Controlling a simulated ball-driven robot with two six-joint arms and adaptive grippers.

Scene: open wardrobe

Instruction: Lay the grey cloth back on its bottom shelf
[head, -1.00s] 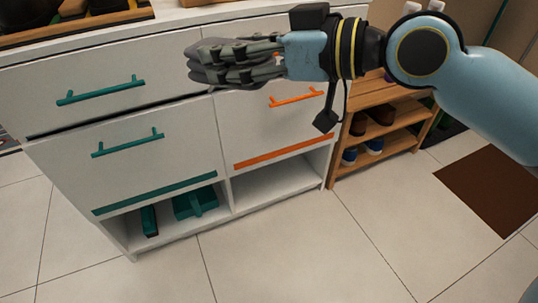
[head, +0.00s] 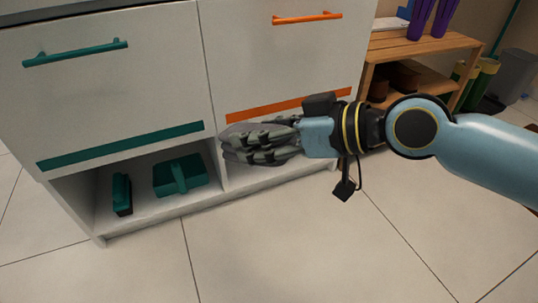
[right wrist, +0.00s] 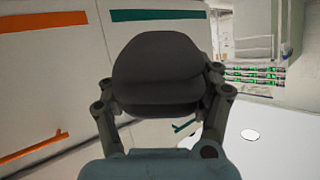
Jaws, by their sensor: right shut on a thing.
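My right gripper (head: 240,145) is shut on the grey cloth (right wrist: 160,68), which looks like a thick folded pad in the right wrist view. The gripper is in front of the white cabinet, just below the orange strip (head: 290,103). Behind and below it is the right-hand bottom shelf (head: 241,181), partly hidden by the hand; its visible part is bare. I cannot tell whether the cloth is inside the opening. My left gripper is not in view.
The left-hand bottom compartment under the teal strip (head: 120,146) holds a teal brush (head: 121,194) and a teal dustpan (head: 181,176). A divider separates the two compartments. A wooden shoe rack (head: 425,46) stands to the right. The tiled floor in front is clear.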

